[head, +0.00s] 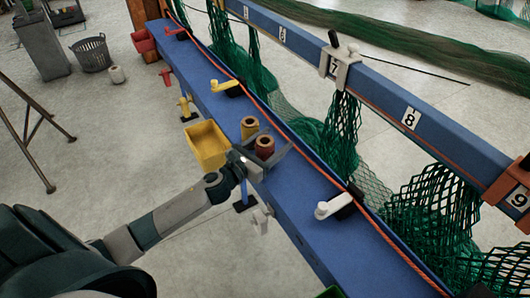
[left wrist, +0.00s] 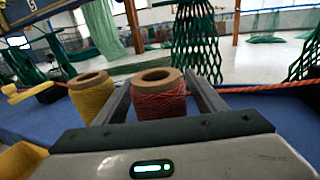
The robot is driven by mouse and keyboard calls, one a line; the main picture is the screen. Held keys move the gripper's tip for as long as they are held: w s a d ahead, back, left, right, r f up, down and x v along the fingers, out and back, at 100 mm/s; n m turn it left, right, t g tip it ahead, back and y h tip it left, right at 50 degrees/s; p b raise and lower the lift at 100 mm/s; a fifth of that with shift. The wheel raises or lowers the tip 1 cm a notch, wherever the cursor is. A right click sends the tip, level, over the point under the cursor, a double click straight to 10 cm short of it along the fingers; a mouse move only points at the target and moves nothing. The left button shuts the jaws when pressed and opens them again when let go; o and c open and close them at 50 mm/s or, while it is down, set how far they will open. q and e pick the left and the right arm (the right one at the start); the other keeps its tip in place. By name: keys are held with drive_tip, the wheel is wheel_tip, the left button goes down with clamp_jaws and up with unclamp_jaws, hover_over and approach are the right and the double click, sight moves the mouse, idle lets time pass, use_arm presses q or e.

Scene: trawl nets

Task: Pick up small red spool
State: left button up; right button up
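The small red spool (head: 265,147), with a tan core, stands upright on the blue beam. It also shows in the left wrist view (left wrist: 159,102). My left gripper (head: 267,157) is low at the beam, its fingers open on either side of the red spool. In the left wrist view narrow gaps show between the fingers and the spool, and I see no clear contact. The fingertips are partly hidden behind the spool. My right gripper is not in view.
A yellow spool (head: 249,127) stands close beside the red one, just outside a finger. A yellow bin (head: 207,146) hangs on the beam's near side. A white crank handle (head: 333,207), a yellow one (head: 222,86) and an orange rope (head: 288,122) lie along the beam. Green nets hang behind.

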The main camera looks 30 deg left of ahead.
use_arm(q)
drive_tip(key=c, duration=0.9)
drive_tip(key=shift+c, duration=0.2)
drive_tip(key=shift+r, duration=0.1)
drive_tip(key=shift+r, duration=0.7)
drive_tip(key=s+d+r, duration=0.1)
drive_tip(key=d+r, duration=0.8)
drive_tip(key=d, duration=0.2)
drive_tip(key=shift+s+d+r, duration=0.2)
drive_tip(key=shift+d+r, duration=0.05)
drive_tip(key=shift+d, duration=0.05)
